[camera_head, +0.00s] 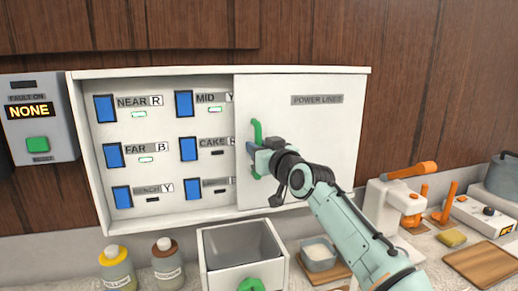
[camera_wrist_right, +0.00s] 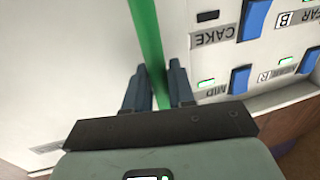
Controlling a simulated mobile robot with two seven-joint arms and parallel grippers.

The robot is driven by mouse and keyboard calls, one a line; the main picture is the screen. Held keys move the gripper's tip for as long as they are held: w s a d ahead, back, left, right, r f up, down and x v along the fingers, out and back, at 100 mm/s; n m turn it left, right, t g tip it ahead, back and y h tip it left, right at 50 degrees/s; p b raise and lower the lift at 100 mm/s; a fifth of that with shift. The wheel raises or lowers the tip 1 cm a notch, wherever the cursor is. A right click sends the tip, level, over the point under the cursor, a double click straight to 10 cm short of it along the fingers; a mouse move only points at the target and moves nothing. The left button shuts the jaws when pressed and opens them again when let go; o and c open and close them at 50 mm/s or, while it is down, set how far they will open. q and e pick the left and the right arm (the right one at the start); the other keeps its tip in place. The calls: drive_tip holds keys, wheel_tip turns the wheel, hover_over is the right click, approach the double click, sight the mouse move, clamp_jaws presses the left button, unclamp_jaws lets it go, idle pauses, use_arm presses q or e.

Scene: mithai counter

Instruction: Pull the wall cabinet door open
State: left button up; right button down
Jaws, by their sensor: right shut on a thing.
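The white wall cabinet (camera_head: 220,74) hangs on the wood-panelled wall. Its plain door (camera_head: 310,150), labelled POWER LINES, covers the right half. The left half is uncovered and shows several blue switches (camera_head: 105,108) with labels and small lamps. A green vertical handle (camera_head: 256,130) is at the door's left edge. My right gripper (camera_head: 254,150) is shut on this handle; the wrist view shows the green bar (camera_wrist_right: 146,40) between its two fingers (camera_wrist_right: 158,88). The gripper hides the handle's middle. My left gripper is not in view.
A grey fault panel (camera_head: 38,95) reading NONE is left of the cabinet. Below are two bottles (camera_head: 117,268), an open white bin (camera_head: 205,252), a bowl (camera_head: 319,258) and a white-and-orange device (camera_head: 382,205). A wooden board (camera_head: 485,265) lies far right.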

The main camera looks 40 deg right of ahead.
drive_tip(key=c, duration=1.1)
unclamp_jaws()
drive_tip(key=b+v, duration=0.3)
drive_tip(key=v, duration=1)
drive_tip(key=shift+s, duration=0.15)
drive_tip(key=shift+r, duration=0.1)
